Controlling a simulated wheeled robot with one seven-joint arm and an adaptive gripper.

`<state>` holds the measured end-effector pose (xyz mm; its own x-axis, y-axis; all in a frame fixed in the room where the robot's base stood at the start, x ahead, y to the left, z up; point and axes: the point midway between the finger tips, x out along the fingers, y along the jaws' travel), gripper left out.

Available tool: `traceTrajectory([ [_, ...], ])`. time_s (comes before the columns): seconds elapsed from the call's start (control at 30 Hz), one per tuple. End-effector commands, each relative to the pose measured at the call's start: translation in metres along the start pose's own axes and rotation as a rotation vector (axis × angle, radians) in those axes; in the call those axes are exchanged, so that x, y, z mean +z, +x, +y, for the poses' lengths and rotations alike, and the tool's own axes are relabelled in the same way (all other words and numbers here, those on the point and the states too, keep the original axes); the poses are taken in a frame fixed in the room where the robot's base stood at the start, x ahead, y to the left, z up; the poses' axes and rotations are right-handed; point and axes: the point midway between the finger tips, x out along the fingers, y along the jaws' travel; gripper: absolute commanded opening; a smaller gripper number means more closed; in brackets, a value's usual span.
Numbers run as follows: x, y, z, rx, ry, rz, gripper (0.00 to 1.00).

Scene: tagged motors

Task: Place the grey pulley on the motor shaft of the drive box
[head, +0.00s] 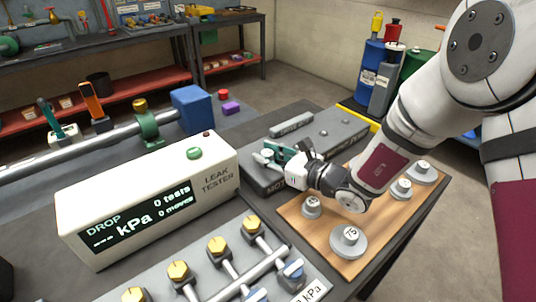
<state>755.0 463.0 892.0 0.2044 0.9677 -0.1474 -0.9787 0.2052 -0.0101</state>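My gripper (276,155) reaches in from the right and points left over the dark grey drive box (262,182), whose lettering is partly hidden by it. A small pale round piece (266,156) shows at the fingertips. I cannot tell whether it is a held pulley or part of the box, nor whether the fingers are shut. Grey pulleys stand on a wooden board (300,227): a large one marked 75 (350,242), a small one (312,206), and two at the back right (401,188) (421,172). The motor shaft is not clearly seen.
A white leak tester (150,200) stands left of the drive box. A panel with several brass-topped fittings (220,250) lies in front. Blue and green drums (370,70) stand behind. My arm covers the right side.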

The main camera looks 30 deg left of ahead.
Motion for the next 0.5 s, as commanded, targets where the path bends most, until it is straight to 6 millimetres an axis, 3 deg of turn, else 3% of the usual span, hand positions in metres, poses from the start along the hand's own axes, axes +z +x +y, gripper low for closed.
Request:
traceTrajectory([
  [0.1,-0.0004,-0.0001,-0.0001,0.0,0.001,0.002,0.48],
  [0.5,0.0035,-0.0051,-0.0007,-0.002,0.0,0.002,0.48],
])
